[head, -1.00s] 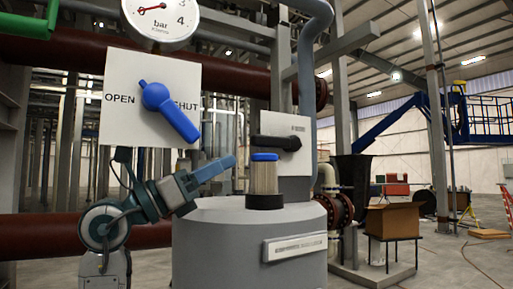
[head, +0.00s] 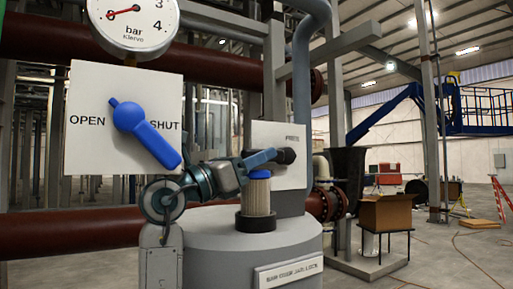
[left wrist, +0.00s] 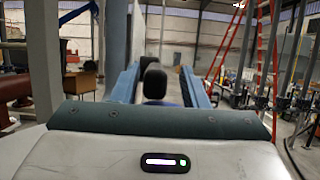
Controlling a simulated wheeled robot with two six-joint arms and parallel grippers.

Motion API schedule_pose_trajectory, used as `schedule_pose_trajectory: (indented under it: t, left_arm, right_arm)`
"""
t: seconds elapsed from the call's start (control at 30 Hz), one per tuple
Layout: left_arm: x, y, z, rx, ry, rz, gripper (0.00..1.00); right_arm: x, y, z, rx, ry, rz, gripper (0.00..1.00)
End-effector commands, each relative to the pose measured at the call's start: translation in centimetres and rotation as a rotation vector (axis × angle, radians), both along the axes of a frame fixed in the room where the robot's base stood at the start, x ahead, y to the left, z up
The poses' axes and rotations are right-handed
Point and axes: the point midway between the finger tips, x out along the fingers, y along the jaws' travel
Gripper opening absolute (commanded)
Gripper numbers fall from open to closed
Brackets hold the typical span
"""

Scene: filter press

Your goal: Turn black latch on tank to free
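The black latch (head: 288,156) is on a pale panel (head: 298,134) above the grey tank (head: 215,238). In the head view its round right end shows; the rest is hidden behind my left gripper (head: 268,157), which overlaps it. In the left wrist view the latch (left wrist: 153,82) appears between the two blue fingers of my left gripper (left wrist: 158,88). The fingers are apart, with gaps beside the latch, so the gripper is open. I cannot tell whether either finger touches it. The panel's lettering is too small to read. My right gripper is not in view.
A large blue handle (head: 145,133) on an OPEN/SHUT board (head: 92,90) is close at the left, below a pressure gauge (head: 133,22).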

Motion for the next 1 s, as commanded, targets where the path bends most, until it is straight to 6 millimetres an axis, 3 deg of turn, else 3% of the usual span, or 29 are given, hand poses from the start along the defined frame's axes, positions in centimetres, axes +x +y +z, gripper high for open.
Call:
schedule_pose_trajectory:
  t: [0.3, 0.5, 1.0]
  left_arm:
    - [0.2, -0.2, 0.0, 0.0, 0.0, 0.0, 0.38]
    - [0.2, -0.2, 0.0, 0.0, 0.0, 0.001, 0.0]
    - [0.2, -0.2, 1.2, 0.101, 0.073, -0.001, 0.0]
  right_arm:
    - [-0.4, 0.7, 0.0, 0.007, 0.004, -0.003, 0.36]
    - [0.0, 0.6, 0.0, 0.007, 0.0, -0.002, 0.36]
    - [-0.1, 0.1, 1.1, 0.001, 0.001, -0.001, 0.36]
